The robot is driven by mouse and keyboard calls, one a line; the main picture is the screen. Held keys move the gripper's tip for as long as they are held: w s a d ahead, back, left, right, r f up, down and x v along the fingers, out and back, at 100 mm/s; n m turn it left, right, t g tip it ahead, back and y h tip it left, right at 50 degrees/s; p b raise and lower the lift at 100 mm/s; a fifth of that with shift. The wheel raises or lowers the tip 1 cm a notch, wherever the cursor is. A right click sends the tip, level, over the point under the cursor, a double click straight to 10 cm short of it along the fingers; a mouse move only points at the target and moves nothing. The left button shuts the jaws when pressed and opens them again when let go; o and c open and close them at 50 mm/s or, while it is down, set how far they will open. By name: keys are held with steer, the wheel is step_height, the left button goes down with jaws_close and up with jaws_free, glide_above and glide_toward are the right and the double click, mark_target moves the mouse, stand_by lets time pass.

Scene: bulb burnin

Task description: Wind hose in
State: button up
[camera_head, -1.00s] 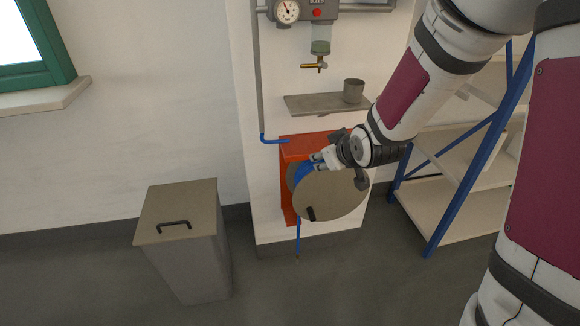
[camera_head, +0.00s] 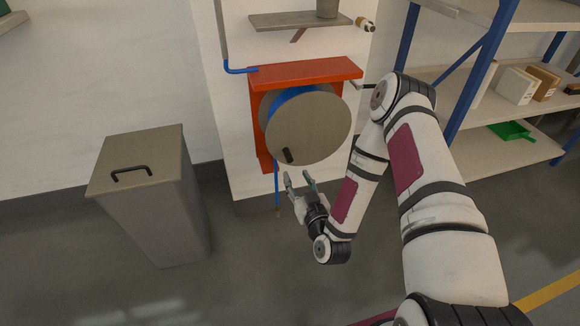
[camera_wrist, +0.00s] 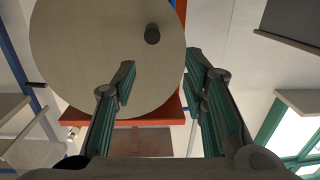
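The hose reel (camera_head: 308,128) has a round grey-beige front disc with blue hose (camera_head: 292,93) wound behind it, under an orange-red bracket (camera_head: 305,72). A short dark crank handle (camera_head: 288,155) sticks out of the disc at its lower left. The loose blue hose end (camera_head: 277,190) hangs below the reel close to the floor. My gripper (camera_head: 299,179) is open and empty, just below the crank handle and apart from it. In the wrist view, the disc (camera_wrist: 100,50) and handle (camera_wrist: 152,34) lie beyond my spread fingers (camera_wrist: 163,68).
A lidded grey bin (camera_head: 140,190) stands to the left. A blue-framed rack (camera_head: 475,75) with boxes (camera_head: 517,86) and a green dustpan (camera_head: 512,130) is at right. The floor below the reel is clear.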

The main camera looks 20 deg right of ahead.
mark_target(290, 161)
steer(key=shift+m+h, duration=0.4)
steer(key=shift+h, duration=0.1)
steer(key=w+b, duration=0.1)
steer(key=w, duration=0.3)
steer(key=w+f+b, duration=0.1)
steer(key=w, duration=0.3)
steer(key=w+b, duration=0.2)
steer(key=w, duration=0.2)
steer(key=shift+w+d+f, duration=0.15)
steer(key=shift+d+f, duration=0.15)
jaws_close()
